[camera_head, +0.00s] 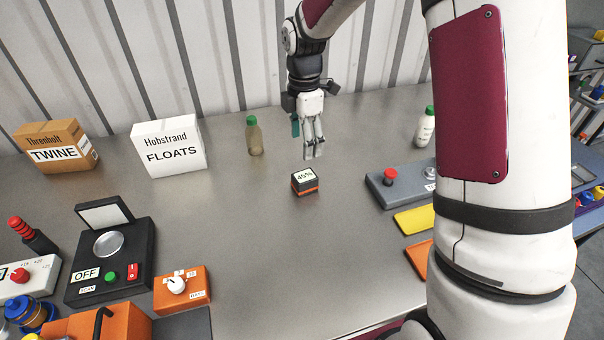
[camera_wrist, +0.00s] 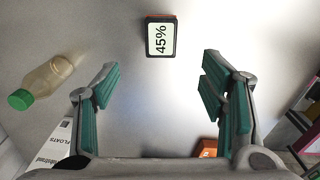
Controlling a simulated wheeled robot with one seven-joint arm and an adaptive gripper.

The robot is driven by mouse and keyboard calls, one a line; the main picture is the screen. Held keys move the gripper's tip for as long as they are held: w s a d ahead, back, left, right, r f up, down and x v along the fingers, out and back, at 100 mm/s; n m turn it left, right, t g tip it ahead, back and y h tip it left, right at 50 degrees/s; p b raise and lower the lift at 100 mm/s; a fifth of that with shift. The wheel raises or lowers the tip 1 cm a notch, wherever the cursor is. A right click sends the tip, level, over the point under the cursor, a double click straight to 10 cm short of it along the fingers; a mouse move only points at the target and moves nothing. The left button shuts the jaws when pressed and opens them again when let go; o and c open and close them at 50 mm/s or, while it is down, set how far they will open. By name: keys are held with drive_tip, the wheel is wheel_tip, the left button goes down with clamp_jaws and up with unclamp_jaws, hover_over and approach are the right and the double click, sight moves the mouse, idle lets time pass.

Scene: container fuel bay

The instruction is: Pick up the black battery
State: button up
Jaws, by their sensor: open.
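The black battery (camera_head: 305,180) is a small block with an orange band at its base and a white label reading 45% on top. It stands alone on the metal table near the middle of the head view. In the wrist view the battery (camera_wrist: 160,37) is near the top centre, beyond the fingertips and between their lines. My gripper (camera_head: 314,154) hangs above the table, just behind the battery in the head view, apart from it. Its green-padded fingers (camera_wrist: 158,85) are spread open with nothing between them.
A green-capped bottle (camera_head: 254,136) and the FLOATS box (camera_head: 168,147) stand left of my gripper. A TWINE box (camera_head: 56,146) is farther left. A black scale-like device (camera_head: 109,258) and an orange dial box (camera_head: 182,289) are at front left. A grey red-button panel (camera_head: 396,184) and yellow plate (camera_head: 414,219) lie right.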

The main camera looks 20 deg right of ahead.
sight(305, 175)
wheel_tip(305, 175, down, 8)
drive_tip(key=shift+p, duration=0.45)
drive_tip(key=shift+d+f+p, duration=0.15)
drive_tip(key=shift+f+p, duration=0.5)
drive_tip(key=shift+f, duration=1.9)
clamp_jaws()
